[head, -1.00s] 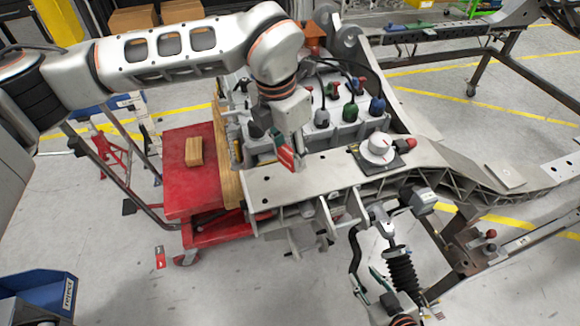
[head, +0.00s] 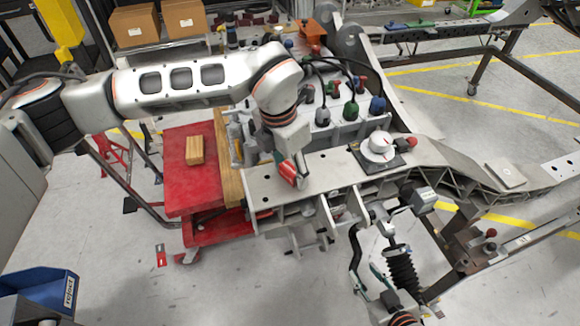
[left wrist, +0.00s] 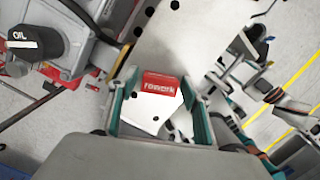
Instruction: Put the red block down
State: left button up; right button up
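The red block (head: 287,171) is in my left gripper (head: 296,174), above the near left part of the grey chassis plate (head: 330,166). In the left wrist view the block (left wrist: 160,83) sits between the two fingertips of my left gripper (left wrist: 159,88). It shows the word "rework" and is slightly tilted. The fingers are close on both its sides. I cannot tell whether its underside touches the plate. My right gripper (head: 371,283) is low in the head view, left of a black ribbed strut. Its teal fingers look apart, with nothing seen between them.
A white dial on a dark base (head: 379,149) stands on the plate to the right. A red cart (head: 190,180) at left carries a wooden block (head: 195,150). A blue bin (head: 40,290) stands at lower left.

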pick_arm(q)
jog(key=shift+r, duration=0.1)
jog(key=shift+r, duration=0.2)
pick_arm(e)
jog(key=shift+r, duration=0.15)
jog(key=shift+s+f+b, duration=0.1)
jog(key=shift+f+b, duration=0.3)
jog(key=shift+f, duration=0.25)
pick_arm(q)
notch_tip(320, 180, up, 12)
jog(key=s+a, duration=0.1)
jog(key=shift+a+f, duration=0.15)
jog(key=shift+a, duration=0.05)
jog(key=shift+s, duration=0.1)
